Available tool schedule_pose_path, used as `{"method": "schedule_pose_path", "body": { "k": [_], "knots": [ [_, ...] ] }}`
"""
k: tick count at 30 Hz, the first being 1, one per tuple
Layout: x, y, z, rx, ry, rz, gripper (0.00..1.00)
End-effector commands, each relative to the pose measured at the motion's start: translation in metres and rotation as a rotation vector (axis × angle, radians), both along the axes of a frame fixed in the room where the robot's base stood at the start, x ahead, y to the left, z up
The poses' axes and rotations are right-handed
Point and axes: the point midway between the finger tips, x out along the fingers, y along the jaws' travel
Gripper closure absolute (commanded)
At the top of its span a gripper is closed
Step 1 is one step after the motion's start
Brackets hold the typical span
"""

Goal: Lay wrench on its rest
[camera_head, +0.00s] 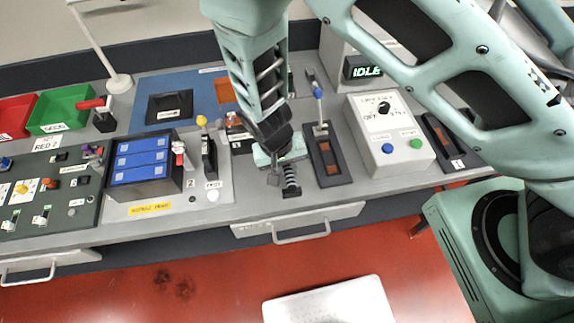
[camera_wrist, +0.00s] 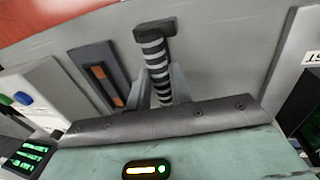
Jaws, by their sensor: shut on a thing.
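The wrench (camera_head: 291,178) shows a black handle with grey bands, near the front edge of the grey bench. In the wrist view the wrench's handle (camera_wrist: 153,57) runs up from between the fingers to a wide black end. My gripper (camera_head: 277,166) is shut on the handle, just above the bench; it also shows in the wrist view (camera_wrist: 160,88). The wrench's other end is hidden behind my gripper. I cannot tell whether the wrench touches the bench. I cannot make out which fixture is the wrench's rest.
A black switch base (camera_head: 314,160) with a raised blue-tipped lever stands close right of my gripper. Right of it is a grey box (camera_head: 388,140) with a dial and blue and green buttons. A blue battery rack (camera_head: 117,182) stands left. A drawer (camera_head: 255,227) is below.

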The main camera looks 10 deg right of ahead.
Motion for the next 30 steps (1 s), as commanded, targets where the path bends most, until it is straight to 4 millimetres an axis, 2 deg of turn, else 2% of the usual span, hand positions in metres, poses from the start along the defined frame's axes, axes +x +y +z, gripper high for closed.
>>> {"method": "schedule_pose_path", "body": {
  "k": [4, 5, 6, 7, 14, 20, 23, 30],
  "knots": [
    [0.0, 0.0, -0.003, 0.0, -0.001, 0.0, 1.0],
    [0.0, 0.0, -0.002, 0.0, 0.0, 0.0, 0.71],
    [0.0, 0.0, -0.002, 0.0, 0.0, 0.0, 0.59],
    [0.0, 0.0, -0.002, 0.0, 0.0, 0.0, 0.57],
    [0.0, 0.0, -0.002, 0.0, 0.0, 0.0, 0.57],
    [0.001, 0.002, 0.008, 0.002, -0.003, 0.001, 0.57],
    [0.0, 0.006, 0.02, 0.004, -0.003, 0.002, 0.57],
    [0.0, 0.015, 0.066, 0.005, -0.004, 0.003, 0.57]
  ]
}}
